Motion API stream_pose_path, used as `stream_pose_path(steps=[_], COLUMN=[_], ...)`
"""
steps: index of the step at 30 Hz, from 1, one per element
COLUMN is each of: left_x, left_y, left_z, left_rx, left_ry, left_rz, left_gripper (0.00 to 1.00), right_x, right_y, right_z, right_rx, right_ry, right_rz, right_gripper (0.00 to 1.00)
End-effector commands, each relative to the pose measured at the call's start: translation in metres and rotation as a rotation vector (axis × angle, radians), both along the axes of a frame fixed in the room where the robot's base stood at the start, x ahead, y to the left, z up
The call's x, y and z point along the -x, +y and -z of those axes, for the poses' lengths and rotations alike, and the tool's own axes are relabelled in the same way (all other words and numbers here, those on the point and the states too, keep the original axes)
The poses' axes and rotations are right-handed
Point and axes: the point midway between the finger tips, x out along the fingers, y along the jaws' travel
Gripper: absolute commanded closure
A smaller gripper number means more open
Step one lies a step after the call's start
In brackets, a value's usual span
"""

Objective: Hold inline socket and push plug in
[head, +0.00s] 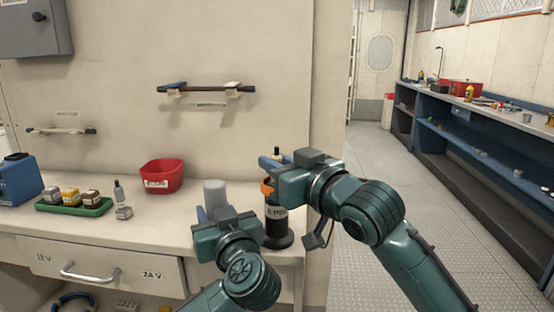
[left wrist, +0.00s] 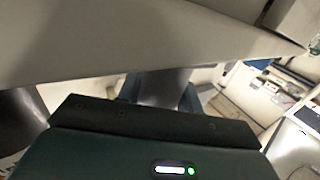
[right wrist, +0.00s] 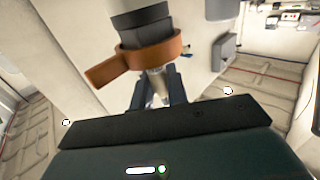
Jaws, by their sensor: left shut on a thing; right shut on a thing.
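My left gripper (head: 207,214) is shut on a smooth grey cylinder (head: 215,194) above the counter's right part; it also shows between the fingers in the left wrist view (left wrist: 165,85). My right gripper (head: 271,163) is shut on a narrow metallic piece (right wrist: 156,88), seen between its fingers in the right wrist view. A dark cylinder with an orange tabbed ring (right wrist: 150,57) adjoins that piece. In the head view the orange ring (head: 267,187) shows just below the right gripper, above a black labelled body (head: 277,222). I cannot tell which part is socket or plug.
A red bin (head: 161,177), a green tray (head: 74,206) with small boxes and a blue case (head: 18,180) stand on the counter to the left. A drawer (head: 100,270) lies below. The wall bears two bar holders. Open floor (head: 400,190) is at right.

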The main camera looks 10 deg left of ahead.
Motion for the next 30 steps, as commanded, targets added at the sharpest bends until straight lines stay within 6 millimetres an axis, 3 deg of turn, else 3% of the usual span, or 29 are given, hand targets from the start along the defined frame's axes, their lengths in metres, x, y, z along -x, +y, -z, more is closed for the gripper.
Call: stream_pose_path(steps=[10, 20, 30], left_x=[0.000, 0.000, 0.000], left_y=[0.000, 0.000, 0.000], left_z=[0.001, 0.001, 0.001], left_rx=[0.000, 0.000, 0.000], left_ry=[0.001, 0.001, 0.001], left_rz=[0.000, 0.000, 0.000], left_gripper=[0.97, 0.97, 0.97], right_x=[0.000, 0.004, 0.049], right_y=[0.000, -0.005, -0.051], right_z=[0.000, 0.000, 0.001], right_rx=[-0.001, -0.001, 0.001], right_ry=[-0.001, -0.001, -0.001], right_rz=[0.000, 0.001, 0.002], right_gripper=[0.59, 0.59, 0.59])
